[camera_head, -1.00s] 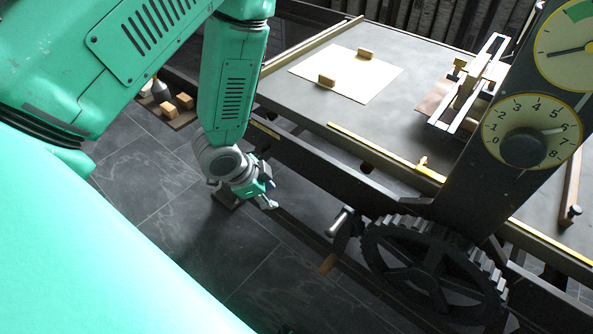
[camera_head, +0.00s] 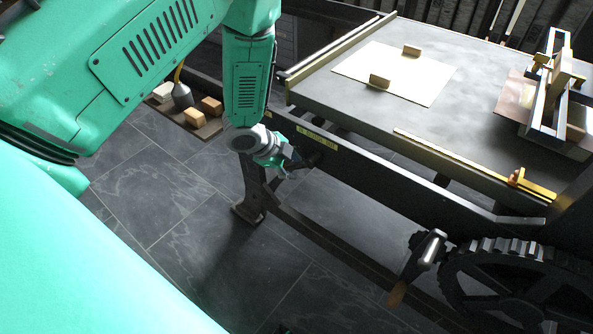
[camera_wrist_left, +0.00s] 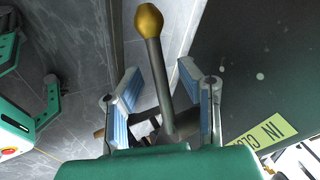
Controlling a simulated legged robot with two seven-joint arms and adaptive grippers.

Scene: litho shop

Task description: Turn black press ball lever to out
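The ball lever (camera_wrist_left: 153,50) shows in the left wrist view as a grey rod with a gold-coloured ball at its tip. It stands between the two blue-padded fingers of my left gripper (camera_wrist_left: 160,84), with a gap on both sides. The left gripper is open, and the ball reaches beyond the fingertips. In the head view my left gripper (camera_head: 284,163) is at the side of the black press frame (camera_head: 375,168), below the bed's left end; the lever cannot be made out clearly there.
The press bed (camera_head: 440,115) carries a pale sheet (camera_head: 385,75) with two wooden blocks. A gear wheel (camera_head: 510,280) and a crank handle (camera_head: 432,250) are at lower right. Wooden blocks (camera_head: 195,117) sit on a floor board at left. The tiled floor is open.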

